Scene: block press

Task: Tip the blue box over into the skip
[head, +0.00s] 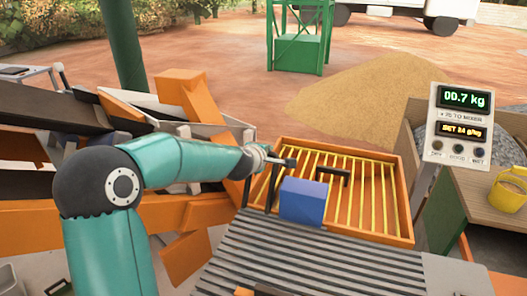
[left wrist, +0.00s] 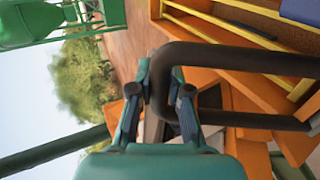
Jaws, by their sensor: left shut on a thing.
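The blue box (head: 302,201) sits at the front of an orange tray with yellow bars (head: 404,205), which may be the skip. A corner of the blue box also shows at the top right of the left wrist view (left wrist: 302,10). My left gripper (head: 272,159) is at the tray's left side, left of and above the box. In the left wrist view, my left gripper (left wrist: 160,92) is shut on a black bent handle (left wrist: 235,57). What the handle is fixed to is hidden. A second black handle (head: 335,172) shows behind the box. My right gripper is out of view.
A ribbed grey surface (head: 300,262) lies in front of the tray. A post with a display (head: 459,120) reading 00.7 kg stands at the right, near a yellow mug (head: 507,195). Orange machinery (head: 180,90) stands at the left. A sand heap (head: 365,100) lies behind.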

